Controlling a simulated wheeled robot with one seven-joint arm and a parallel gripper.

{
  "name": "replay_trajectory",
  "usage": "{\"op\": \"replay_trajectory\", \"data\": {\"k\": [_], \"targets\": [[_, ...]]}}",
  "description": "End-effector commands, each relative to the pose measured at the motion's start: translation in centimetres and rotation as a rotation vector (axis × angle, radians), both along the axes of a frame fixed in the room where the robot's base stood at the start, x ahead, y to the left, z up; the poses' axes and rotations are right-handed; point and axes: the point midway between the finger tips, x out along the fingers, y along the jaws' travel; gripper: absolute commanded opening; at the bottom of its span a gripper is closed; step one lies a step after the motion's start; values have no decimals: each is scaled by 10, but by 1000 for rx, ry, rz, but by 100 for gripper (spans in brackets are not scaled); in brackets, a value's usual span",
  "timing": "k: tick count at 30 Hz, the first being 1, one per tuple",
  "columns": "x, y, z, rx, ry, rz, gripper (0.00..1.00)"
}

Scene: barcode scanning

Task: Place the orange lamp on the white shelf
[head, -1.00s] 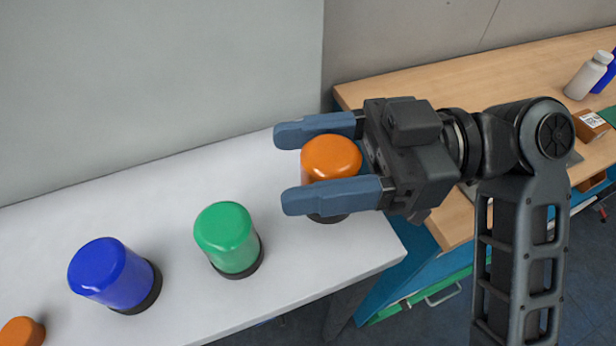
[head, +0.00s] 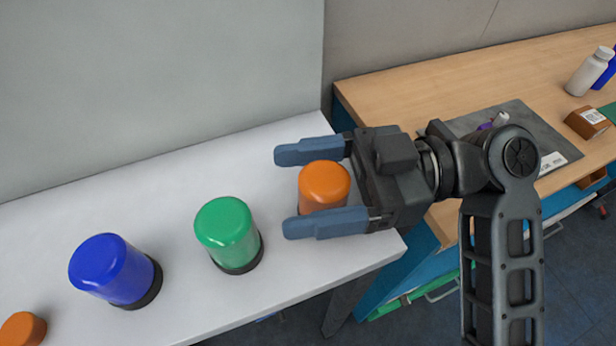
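The orange lamp (head: 324,183) is upright between the two blue-grey fingers of my gripper (head: 305,188), which is shut on it. The lamp is over the right end of the white shelf (head: 165,185). The near finger hides its lower part, so I cannot tell whether its base touches the shelf.
A green lamp (head: 225,232) and a blue lamp (head: 110,268) stand left of my gripper. Another orange lamp (head: 22,330) is cut off at the lower left corner. A wooden table (head: 390,100) with a dark mat (head: 540,135) and a white bottle (head: 588,72) lies to the right.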

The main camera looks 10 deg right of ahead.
Motion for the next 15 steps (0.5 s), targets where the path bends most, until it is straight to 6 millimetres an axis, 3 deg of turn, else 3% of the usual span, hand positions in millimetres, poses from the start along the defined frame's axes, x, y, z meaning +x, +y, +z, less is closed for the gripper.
{"op": "replay_trajectory", "data": {"k": [3, 13, 15], "targets": [[0, 0, 0, 0, 0, 0, 88], [0, 0, 5, 0, 0, 0, 88], [1, -9, 1, -1, 0, -2, 88]]}}
